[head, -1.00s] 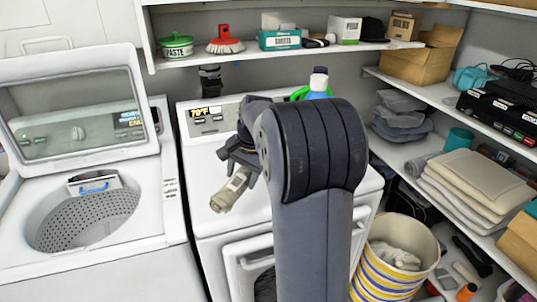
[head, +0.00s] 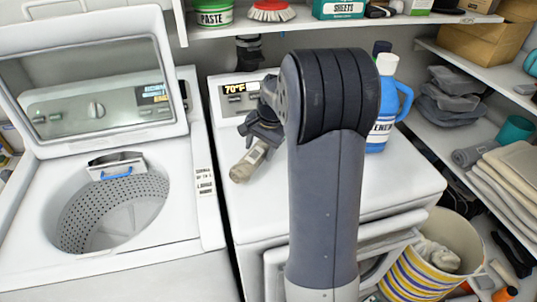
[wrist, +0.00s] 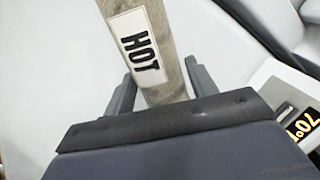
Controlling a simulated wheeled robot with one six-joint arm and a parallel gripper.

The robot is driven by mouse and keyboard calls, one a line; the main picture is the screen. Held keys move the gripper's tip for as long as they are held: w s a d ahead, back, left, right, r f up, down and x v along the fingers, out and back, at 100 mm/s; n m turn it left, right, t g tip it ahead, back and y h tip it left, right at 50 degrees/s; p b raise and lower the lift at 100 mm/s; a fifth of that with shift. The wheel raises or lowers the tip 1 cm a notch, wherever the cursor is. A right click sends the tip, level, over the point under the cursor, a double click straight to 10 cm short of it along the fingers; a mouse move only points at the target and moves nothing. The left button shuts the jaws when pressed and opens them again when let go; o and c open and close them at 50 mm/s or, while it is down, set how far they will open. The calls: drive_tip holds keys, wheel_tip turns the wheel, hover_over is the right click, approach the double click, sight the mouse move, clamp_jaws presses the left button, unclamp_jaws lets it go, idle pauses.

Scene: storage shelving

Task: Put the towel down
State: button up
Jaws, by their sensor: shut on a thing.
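Whether the towel touches that top cannot be told. My arm hides part of the machine.
A washer (head: 190,232) with raised lid and open drum stands left. A blue bottle (head: 381,130) stands on the right-hand machine, partly behind my arm. That machine's front door (head: 385,245) is ajar. A striped basket (head: 435,275) and loaded shelves (head: 440,50) are at right.

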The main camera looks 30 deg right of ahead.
sight(260, 159)
drive_tip(key=shift+f, duration=2.2)
drive_tip(key=o, duration=1.2)
drive_tip(key=shift+f, duration=0.15)
drive_tip(key=v, duration=1.2)
drive_tip(key=shift+b, duration=0.3)
